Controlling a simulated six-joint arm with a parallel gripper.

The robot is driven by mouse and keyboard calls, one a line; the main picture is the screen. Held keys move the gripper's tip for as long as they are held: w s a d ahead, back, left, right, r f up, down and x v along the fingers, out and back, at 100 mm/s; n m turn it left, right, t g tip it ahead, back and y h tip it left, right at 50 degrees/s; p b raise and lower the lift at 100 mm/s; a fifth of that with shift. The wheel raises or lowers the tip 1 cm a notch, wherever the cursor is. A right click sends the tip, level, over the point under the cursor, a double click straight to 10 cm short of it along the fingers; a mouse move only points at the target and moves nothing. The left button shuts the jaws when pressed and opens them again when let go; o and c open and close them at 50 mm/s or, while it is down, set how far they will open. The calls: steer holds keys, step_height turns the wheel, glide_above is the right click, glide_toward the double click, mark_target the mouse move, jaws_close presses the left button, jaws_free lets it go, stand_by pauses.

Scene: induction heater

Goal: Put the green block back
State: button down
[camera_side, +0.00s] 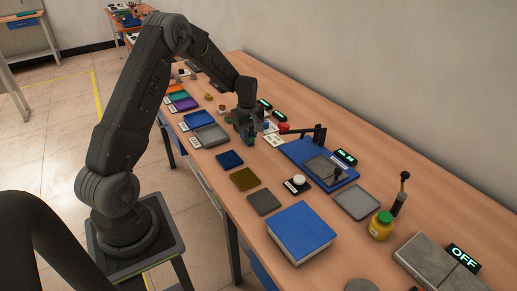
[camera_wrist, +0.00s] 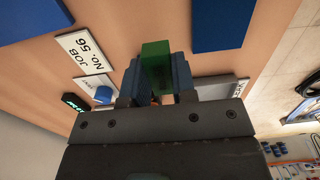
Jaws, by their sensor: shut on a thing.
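My gripper (camera_side: 247,134) is above the table in the side view, past the row of small trays along the table's near edge. In the wrist view, my gripper (camera_wrist: 155,82) is shut on the green block (camera_wrist: 156,60), which stands out between the two blue-grey fingers. In the side view, only a small dark green patch of the block (camera_side: 250,141) shows under the fingers. A gap below the block cannot be made out clearly.
A grey tray (camera_side: 210,135) and a blue tray (camera_side: 199,119) lie left of my gripper. A dark blue pad (camera_side: 230,159) and olive pad (camera_side: 244,179) lie in front. A blue-based device (camera_side: 318,160) stands right.

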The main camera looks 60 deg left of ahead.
mark_target(258, 154)
steer(key=w+d+f, duration=0.2)
steer(key=w, duration=0.1)
steer(key=shift+f, duration=2.05)
steer(key=shift+f, duration=0.15)
steer(key=c, duration=0.9)
jaws_free()
steer(key=shift+s, duration=0.1)
steer(key=shift+c, duration=0.2)
